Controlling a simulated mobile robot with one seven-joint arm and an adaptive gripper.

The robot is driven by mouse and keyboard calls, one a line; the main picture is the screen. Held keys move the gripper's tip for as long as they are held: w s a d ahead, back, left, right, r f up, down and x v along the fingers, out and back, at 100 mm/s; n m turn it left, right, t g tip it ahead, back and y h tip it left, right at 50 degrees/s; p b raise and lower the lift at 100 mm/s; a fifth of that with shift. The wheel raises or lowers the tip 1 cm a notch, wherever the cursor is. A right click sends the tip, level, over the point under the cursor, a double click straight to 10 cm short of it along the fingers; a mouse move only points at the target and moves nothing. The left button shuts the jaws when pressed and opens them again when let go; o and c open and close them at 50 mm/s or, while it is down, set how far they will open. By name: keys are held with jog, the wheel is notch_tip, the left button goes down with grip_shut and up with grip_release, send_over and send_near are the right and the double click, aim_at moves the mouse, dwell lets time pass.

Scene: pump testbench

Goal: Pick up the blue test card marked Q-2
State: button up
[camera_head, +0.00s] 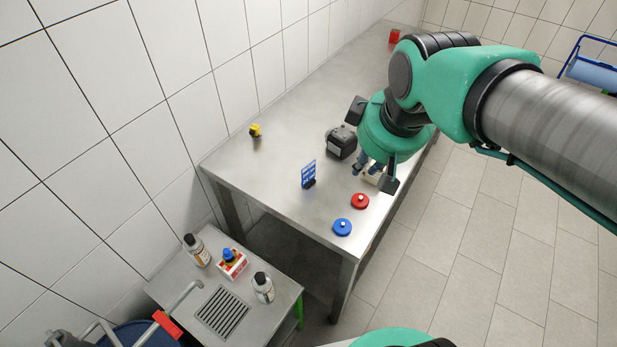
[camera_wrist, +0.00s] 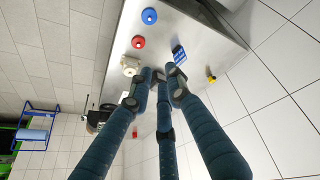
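The blue test card (camera_head: 309,173) stands upright in a small dark base on the steel table. It also shows in the wrist view (camera_wrist: 179,54), just beyond the right fingertip. Its marking is too small to read. My gripper (camera_head: 371,168) is above the table, to the right of the card and apart from it in the head view. In the wrist view its three long blue-sleeved fingers (camera_wrist: 159,76) are spread apart with nothing held between them.
A dark grey device (camera_head: 341,142) stands behind the card, a cream part (camera_head: 371,178) under my gripper. Red (camera_head: 360,201) and blue (camera_head: 342,227) discs lie near the front edge. A yellow item (camera_head: 255,130) is near the wall. The table left of the card is clear.

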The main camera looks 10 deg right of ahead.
jog(key=w+a+f+n+g+p, duration=0.1)
jog(key=w+n, duration=0.4)
jog(key=w, duration=0.4)
jog(key=n+g+p, duration=0.4)
jog(key=n, duration=1.1)
send_over(308, 180)
notch_tip(308, 180, down, 21)
jog(key=shift+w+d+f, duration=0.15)
jog(key=shift+f, duration=0.05)
jog(key=shift+w+f, duration=0.25)
jog(key=shift+f, duration=0.35)
jog(key=shift+f, duration=0.1)
jog(key=shift+f+b, duration=0.4)
jog(key=shift+f, duration=3.8)
